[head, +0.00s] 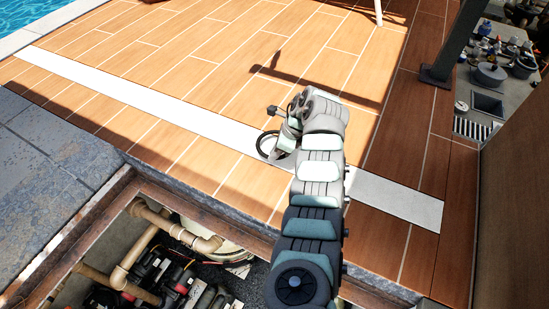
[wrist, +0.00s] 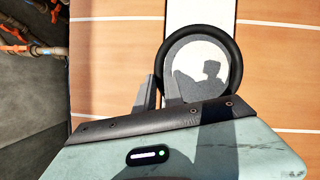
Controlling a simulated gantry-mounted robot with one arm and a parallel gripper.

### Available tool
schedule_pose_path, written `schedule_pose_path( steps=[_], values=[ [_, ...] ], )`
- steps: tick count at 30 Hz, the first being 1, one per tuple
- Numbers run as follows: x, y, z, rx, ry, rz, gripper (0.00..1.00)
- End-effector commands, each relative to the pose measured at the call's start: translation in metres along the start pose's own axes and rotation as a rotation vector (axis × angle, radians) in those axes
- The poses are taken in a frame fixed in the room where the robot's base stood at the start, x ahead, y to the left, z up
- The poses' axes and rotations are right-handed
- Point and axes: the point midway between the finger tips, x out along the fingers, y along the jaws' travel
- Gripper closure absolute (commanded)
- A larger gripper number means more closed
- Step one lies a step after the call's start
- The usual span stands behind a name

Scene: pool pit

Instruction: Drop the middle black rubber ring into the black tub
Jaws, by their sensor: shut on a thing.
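A black rubber ring (wrist: 240,62) shows almost whole in the wrist view, at the tips of my gripper (wrist: 160,84). The gripper is shut on the ring's near edge. In the head view the ring (head: 262,143) hangs at the left side of my gripper (head: 285,137), over the white strip in the deck. I cannot tell its height above the deck. No other ring shows clearly. I cannot identify the black tub for sure; small dark containers stand at the far upper right of the head view.
An open pit (head: 215,255) with pipes and pump equipment lies at the lower left of the head view. The wooden deck (head: 190,60) is mostly clear. A dark post (head: 455,50) stands at the right, and a cluttered grey floor with a bucket (head: 490,76) lies beyond it.

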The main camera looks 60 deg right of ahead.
Motion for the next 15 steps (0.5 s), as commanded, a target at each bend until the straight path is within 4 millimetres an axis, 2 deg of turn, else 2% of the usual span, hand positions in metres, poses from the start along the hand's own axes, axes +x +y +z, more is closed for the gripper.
schedule_pose_path(
  steps=[7, 15],
  values=[
    [0.028, 0.001, -0.011, 0.000, -0.001, 0.004, 1.00],
    [0.030, 0.000, -0.012, -0.001, 0.000, -0.001, 1.00]
  ],
)
